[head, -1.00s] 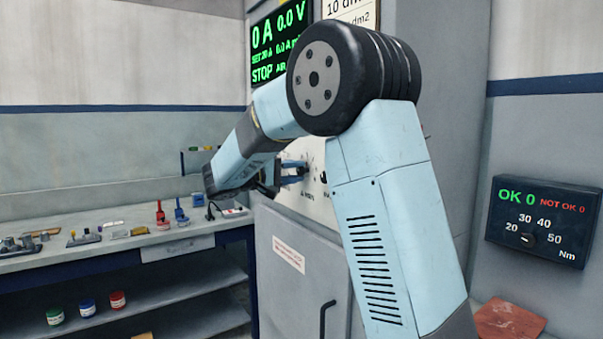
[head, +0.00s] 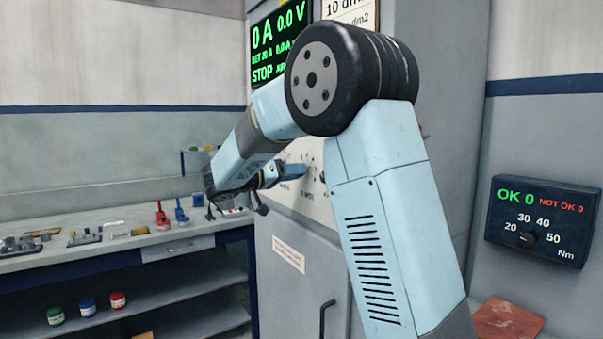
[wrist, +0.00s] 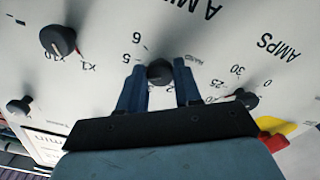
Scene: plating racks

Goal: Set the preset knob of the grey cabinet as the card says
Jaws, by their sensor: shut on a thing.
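The grey cabinet (head: 440,120) stands in the middle of the head view, partly behind my arm. In the wrist view my gripper (wrist: 159,76) is shut on a small dark round knob (wrist: 160,70), one blue finger on each side. The numerals 5, 6 and 2 show around this knob; its pointer is hard to make out. In the head view my gripper (head: 293,172) is at the pale panel (head: 310,205). A white card (head: 350,12), cut off at the top, reads "10 dm" and "dm2"; the rest is hidden.
A knob marked X1 and X10 (wrist: 60,41), a small knob (wrist: 20,105) and an AMPS knob (wrist: 246,97) sit nearby. A green display (head: 278,45) reads 0 A, 0.0 V, SET 20 A, STOP. A bench (head: 110,257) stands left, a torque box (head: 540,222) right.

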